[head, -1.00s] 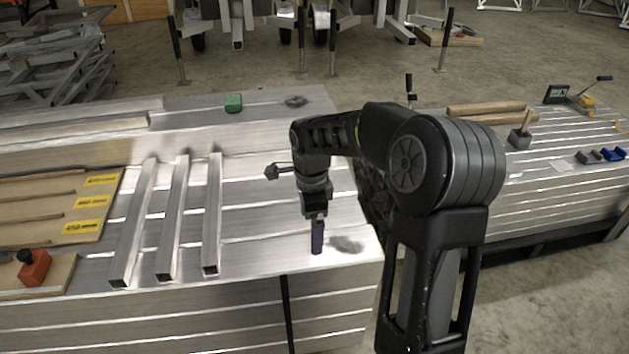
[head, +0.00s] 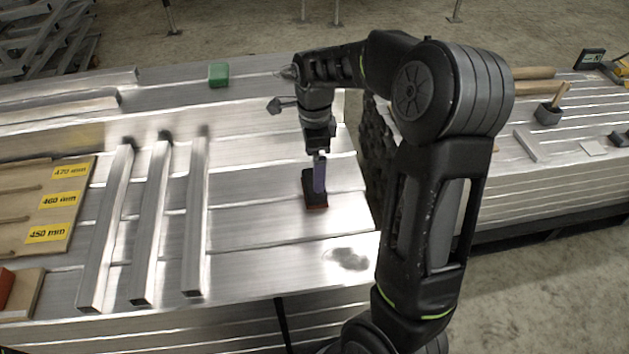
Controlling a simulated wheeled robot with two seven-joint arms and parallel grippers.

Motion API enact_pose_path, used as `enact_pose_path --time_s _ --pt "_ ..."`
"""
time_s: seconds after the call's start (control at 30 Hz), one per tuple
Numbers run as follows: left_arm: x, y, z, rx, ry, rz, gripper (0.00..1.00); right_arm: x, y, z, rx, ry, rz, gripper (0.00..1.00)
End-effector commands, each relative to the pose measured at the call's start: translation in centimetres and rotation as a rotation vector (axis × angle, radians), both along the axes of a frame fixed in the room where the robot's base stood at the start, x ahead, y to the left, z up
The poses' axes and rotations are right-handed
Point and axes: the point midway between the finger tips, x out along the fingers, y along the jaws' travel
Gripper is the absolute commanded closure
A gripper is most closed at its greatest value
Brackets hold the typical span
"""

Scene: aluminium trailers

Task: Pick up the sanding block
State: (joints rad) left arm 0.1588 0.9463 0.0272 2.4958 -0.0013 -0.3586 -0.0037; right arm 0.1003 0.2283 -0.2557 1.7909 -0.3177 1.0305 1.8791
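In the head view, a small dark block with a reddish lower edge, which looks like the sanding block (head: 316,203), lies on the aluminium table surface (head: 258,235). My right gripper (head: 320,183) points down at it, and its purple finger overlaps the block in the picture. The fingers line up one behind the other, so I cannot tell whether they are open or shut on it. The upper part of the block is partly hidden by the finger. My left gripper is not in view.
Several square aluminium tubes (head: 152,225) lie left of the block. A green block (head: 219,75) sits at the back. A wooden board with yellow labels (head: 45,205) is at the left, an orange object (head: 5,286) cut off below it. A second table (head: 530,185) stands right.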

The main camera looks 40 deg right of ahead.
Motion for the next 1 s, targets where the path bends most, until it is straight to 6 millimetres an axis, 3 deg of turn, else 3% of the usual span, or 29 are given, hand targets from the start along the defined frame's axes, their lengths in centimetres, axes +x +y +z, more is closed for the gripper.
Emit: enact_pose_path --time_s 0.37,0.73,1.0 --pt "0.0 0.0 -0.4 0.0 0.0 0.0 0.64 0.0 0.0 -2.6 0.0 0.002 0.0 0.0" --pt "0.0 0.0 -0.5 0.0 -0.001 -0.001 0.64 0.0 0.0 -3.0 0.0 0.001 0.0 0.0" --pt "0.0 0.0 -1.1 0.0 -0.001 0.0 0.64 -0.1 0.1 -6.8 0.001 0.004 -0.001 0.0"
